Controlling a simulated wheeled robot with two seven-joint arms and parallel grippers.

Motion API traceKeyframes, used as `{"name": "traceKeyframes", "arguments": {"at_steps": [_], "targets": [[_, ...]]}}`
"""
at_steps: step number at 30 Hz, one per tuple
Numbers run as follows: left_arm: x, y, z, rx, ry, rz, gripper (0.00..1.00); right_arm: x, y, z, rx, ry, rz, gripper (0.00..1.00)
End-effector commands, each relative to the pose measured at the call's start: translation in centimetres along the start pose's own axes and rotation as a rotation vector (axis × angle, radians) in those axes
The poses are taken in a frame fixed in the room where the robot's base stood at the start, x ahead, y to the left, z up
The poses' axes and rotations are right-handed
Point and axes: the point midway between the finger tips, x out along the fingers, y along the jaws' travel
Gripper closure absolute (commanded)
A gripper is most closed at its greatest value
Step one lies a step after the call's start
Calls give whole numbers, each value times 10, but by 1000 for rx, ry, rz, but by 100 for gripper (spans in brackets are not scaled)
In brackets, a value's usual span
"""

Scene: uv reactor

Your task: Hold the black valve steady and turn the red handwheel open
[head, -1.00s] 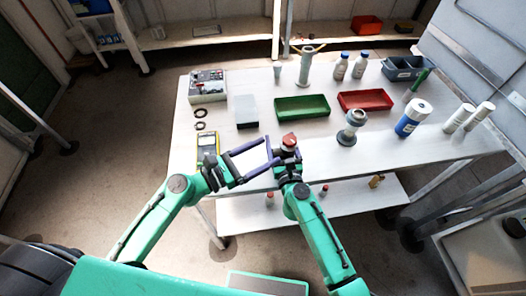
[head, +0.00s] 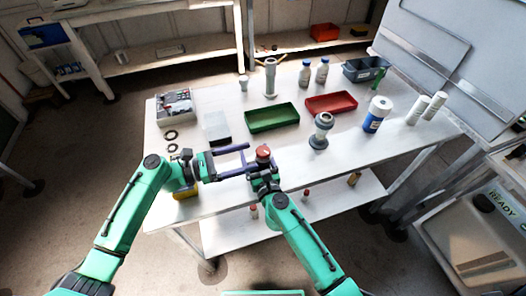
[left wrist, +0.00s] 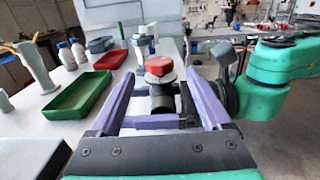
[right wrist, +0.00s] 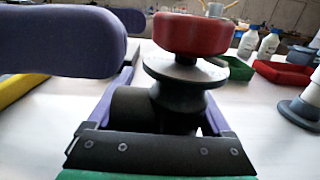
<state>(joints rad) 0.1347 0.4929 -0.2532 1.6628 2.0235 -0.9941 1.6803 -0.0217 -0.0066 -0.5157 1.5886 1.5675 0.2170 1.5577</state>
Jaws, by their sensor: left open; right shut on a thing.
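The black valve (right wrist: 150,108) stands near the front edge of the table, with the red handwheel (head: 263,152) on top. The handwheel also shows in the left wrist view (left wrist: 159,65) and large in the right wrist view (right wrist: 192,34). My right gripper (head: 262,172) is shut on the black valve body below the handwheel. My left gripper (head: 246,160) is open, and its purple fingers reach toward the valve from the left. In the left wrist view the valve and handwheel stand between and beyond its fingertips. Whether a left finger touches the valve is unclear.
A green tray (head: 249,127) and a red tray (head: 331,113) lie behind the valve. A grey flanged fitting (head: 321,131) and a blue-labelled bottle (head: 377,114) stand to its right. A control box (head: 175,106) and a yellow meter (head: 186,192) are at the left.

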Motion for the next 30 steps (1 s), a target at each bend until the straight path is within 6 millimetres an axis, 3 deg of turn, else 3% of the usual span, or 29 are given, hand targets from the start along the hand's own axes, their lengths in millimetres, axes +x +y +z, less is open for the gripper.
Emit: {"name": "traceKeyframes", "arguments": {"at_steps": [3,6,16,17,23,30], "targets": [[30,0,1,1,-2,0,19,0,0,0,-1,0,-1,91],[47,1,0,0,-1,1,19,0,0,0,-1,0,-1,91],[58,0,-1,0,1,2,19,0,0,0,0,0,-1,91],[58,0,-1,0,1,2,22,0,0,0,0,0,-1,91],[58,0,-1,0,1,2,99,0,0,0,0,0,-1,91],[58,0,-1,0,3,16,100,0,0,0,0,0,-1,91]]}}
